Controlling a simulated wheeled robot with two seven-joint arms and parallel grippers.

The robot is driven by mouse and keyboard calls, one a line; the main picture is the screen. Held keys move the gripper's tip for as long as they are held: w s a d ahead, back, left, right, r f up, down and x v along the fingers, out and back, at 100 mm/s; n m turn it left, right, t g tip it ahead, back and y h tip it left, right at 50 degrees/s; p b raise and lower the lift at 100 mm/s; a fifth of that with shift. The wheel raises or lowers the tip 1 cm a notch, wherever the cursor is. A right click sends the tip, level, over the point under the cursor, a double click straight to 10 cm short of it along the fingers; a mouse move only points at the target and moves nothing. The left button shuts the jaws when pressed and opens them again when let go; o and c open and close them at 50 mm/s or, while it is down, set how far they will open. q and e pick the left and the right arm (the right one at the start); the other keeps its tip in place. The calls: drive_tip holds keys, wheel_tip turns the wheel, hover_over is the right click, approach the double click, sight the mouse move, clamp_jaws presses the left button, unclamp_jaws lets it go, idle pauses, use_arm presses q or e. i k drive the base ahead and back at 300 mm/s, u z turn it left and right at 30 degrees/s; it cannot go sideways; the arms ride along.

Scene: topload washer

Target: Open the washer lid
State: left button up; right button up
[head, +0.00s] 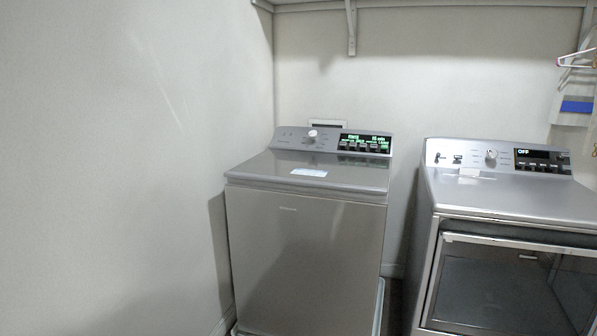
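The topload washer (305,255) stands against the back wall in the middle of the head view, grey with a plain front. Its lid (325,174) is shut and lies flat on top, with a small white label (309,172) near the middle. Behind the lid, the washer's control panel (330,140) has a pale knob and a lit green display. Neither of my grippers shows in the head view.
A front-door dryer (510,230) stands to the right, its display reading OFF, with a narrow gap between the machines. A plain wall (120,150) is close on the washer's left. A shelf (430,5) with a bracket runs above. Hangers (578,60) hang at upper right.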

sight(371, 174)
drive_tip(key=i, duration=1.3)
drive_tip(key=u, duration=1.5)
drive_tip(key=i, duration=1)
drive_tip(key=z, duration=2.15)
